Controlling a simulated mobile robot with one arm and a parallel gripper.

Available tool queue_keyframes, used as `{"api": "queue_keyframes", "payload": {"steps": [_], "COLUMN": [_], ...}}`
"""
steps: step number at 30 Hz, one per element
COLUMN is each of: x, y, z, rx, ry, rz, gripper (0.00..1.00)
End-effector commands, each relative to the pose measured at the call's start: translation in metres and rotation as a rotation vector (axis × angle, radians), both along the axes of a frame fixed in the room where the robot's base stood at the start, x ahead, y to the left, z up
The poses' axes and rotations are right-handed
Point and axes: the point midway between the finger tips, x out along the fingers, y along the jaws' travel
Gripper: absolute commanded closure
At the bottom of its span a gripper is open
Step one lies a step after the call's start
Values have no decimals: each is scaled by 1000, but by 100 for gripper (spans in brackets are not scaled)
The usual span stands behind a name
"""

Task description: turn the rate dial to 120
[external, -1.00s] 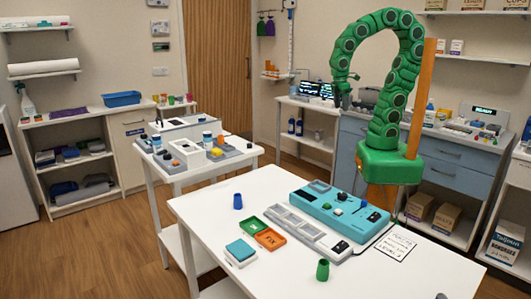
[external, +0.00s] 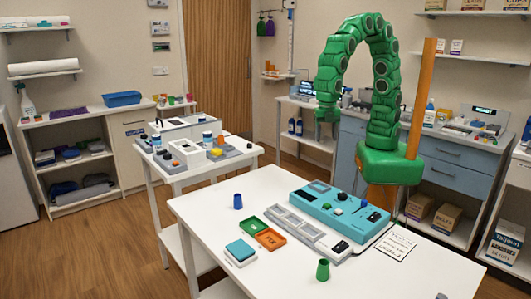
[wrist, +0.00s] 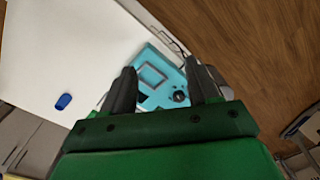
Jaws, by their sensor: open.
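A teal device (external: 348,212) lies on the white table in the external view, with a small screen (external: 319,187) at its left end and several coloured controls on top. A black dial (external: 374,216) sits near its right end. In the wrist view the device shows between my fingers, with a screen (wrist: 153,75) and a round black dial (wrist: 180,96). I cannot tell which control is the rate dial, and its markings are too small to read. My gripper (external: 326,139) is open and empty, well above the device and apart from it. It also shows in the wrist view (wrist: 161,68).
A grey tray strip (external: 290,225) lies along the device's front. Green and orange trays (external: 270,239), a teal-topped block (external: 240,250), a blue cup (external: 238,201), a green cup (external: 322,270) and a paper note (external: 395,247) stand around it. The table's front is mostly clear.

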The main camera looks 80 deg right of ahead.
Motion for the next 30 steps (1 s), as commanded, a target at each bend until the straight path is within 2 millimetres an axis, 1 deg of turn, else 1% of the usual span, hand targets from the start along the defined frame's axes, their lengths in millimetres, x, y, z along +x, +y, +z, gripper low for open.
{"api": "queue_keyframes", "payload": {"steps": [1,9,12,15,18,21,26,30], "x": [-3,-23,-34,-44,-50,-53,-54,-54], "y": [19,108,136,157,171,178,179,179], "z": [-6,-42,-55,-67,-73,-76,-81,-93], "rx": [4,23,28,30,35,37,38,37], "ry": [-1,-14,-17,-19,-24,-28,-28,-28], "rz": [60,379,483,563,615,642,649,648], "gripper": [41,41,41,41,41,41,41,41]}}
